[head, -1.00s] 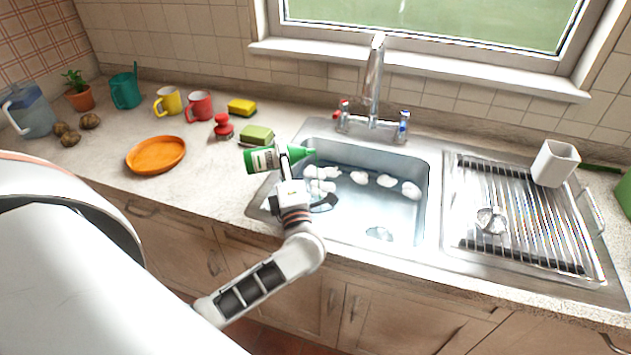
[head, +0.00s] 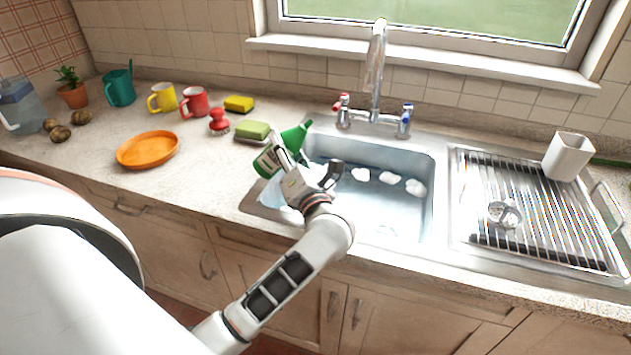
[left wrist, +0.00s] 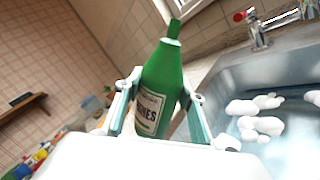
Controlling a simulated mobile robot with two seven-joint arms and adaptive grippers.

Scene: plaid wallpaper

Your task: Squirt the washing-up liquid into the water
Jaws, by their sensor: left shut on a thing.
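The green washing-up liquid bottle (head: 266,162) has a white label and a green nozzle. My left gripper (head: 290,157) is shut on it at the sink's left rim. The bottle is tilted, its nozzle up and to the right; the gripper hides part of it. In the left wrist view the bottle (left wrist: 168,72) stands between the two fingers of the gripper (left wrist: 160,100), label facing the camera. The water (head: 375,208) lies in the steel sink (head: 437,190), with several white foam clumps (head: 390,178) on it. My right gripper is not in view.
A tap (head: 375,75) stands behind the sink. A drying rack (head: 530,215) with a white cup (head: 568,156) is on the right.

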